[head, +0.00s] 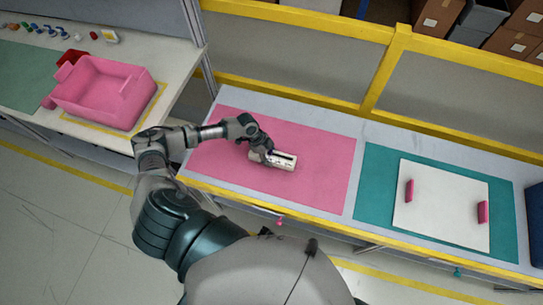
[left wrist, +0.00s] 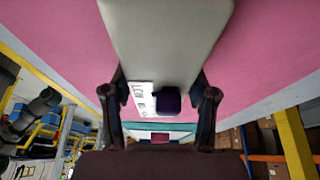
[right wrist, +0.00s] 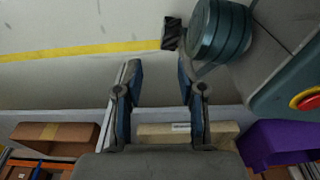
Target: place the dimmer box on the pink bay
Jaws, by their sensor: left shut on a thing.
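The dimmer box (head: 284,161) is a cream box with a dark slot on its face. My left gripper (head: 262,152) is shut on it, over the pink bay (head: 325,170), a flat pink area on the bench. I cannot tell whether the box touches the pink surface or hangs just above it. In the left wrist view, the box (left wrist: 165,35) spans between the fingers, and a white part with a dark block shows below it. My right gripper (right wrist: 158,80) is open and empty in the right wrist view; it is out of the head view.
A teal mat with a white panel (head: 440,205) and two pink handles lies to the right. A pink bin (head: 105,92) stands on the left table. A yellow rail (head: 300,20) runs behind the bench. The pink bay's right part is clear.

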